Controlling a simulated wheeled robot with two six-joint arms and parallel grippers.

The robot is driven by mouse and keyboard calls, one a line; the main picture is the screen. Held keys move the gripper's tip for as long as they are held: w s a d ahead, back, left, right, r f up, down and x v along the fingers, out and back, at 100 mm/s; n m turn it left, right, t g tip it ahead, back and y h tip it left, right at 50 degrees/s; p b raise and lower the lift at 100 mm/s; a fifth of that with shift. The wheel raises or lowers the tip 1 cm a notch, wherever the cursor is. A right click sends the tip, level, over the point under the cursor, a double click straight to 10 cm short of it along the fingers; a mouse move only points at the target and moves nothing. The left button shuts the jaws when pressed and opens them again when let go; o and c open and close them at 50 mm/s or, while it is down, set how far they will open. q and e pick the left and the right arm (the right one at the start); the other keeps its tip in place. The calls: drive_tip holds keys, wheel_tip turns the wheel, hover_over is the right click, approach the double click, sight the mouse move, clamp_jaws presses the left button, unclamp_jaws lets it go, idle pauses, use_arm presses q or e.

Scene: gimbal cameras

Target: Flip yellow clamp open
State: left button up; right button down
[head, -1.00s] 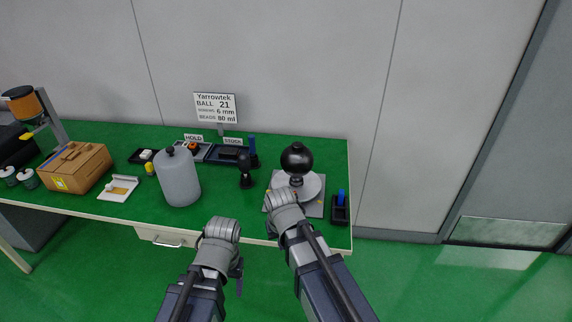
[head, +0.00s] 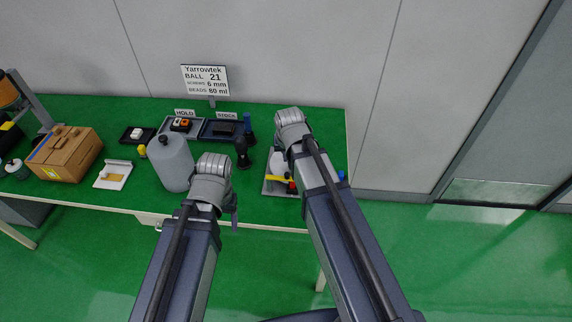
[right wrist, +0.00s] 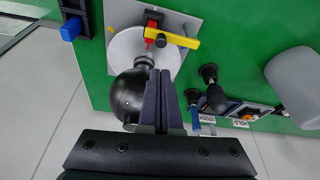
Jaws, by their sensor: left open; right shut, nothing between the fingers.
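The yellow clamp lever (right wrist: 172,38) lies across a red part at the rim of a white disc (right wrist: 128,48) on a grey plate. In the head view the yellow clamp (head: 278,179) shows partly beside my right arm. A black ball (right wrist: 132,97) stands on the disc. My right gripper (right wrist: 160,73) is shut and empty beside the ball, short of the lever in the picture; I cannot tell if it touches the ball. In the head view its fingers are hidden. My left gripper (head: 234,217) is open and empty, near the table's front edge.
A grey bottle (head: 173,165) stands left of my left wrist. A black knobbed stand (head: 242,155) and the HOLD and STOCK trays (head: 205,132) are behind. A blue-topped black holder (right wrist: 72,28) sits beside the plate. A cardboard box (head: 68,155) is far left.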

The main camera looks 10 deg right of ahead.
sight(287, 173)
drive_tip(key=b+x, duration=0.9)
drive_tip(key=x, duration=0.1)
drive_tip(key=shift+s+b, duration=0.1)
drive_tip(key=shift+b, duration=0.2)
drive_tip(key=shift+s+a+m, duration=0.15)
drive_tip(key=shift+s+m, duration=0.25)
drive_tip(key=shift+m, duration=0.2)
drive_tip(key=shift+s+a+m+h, duration=0.1)
drive_tip(key=shift+s+m+h, duration=0.3)
drive_tip(key=shift+m, duration=0.3)
drive_tip(key=s+a+m+g+h, duration=0.2)
drive_tip(key=s+a+m+g, duration=0.1)
drive_tip(key=m, duration=0.9)
drive_tip(key=shift+s+a+m+g, duration=0.35)
drive_tip(key=shift+s+a, duration=0.3)
drive_tip(key=shift+a, duration=0.35)
drive_tip(key=shift+s, duration=0.15)
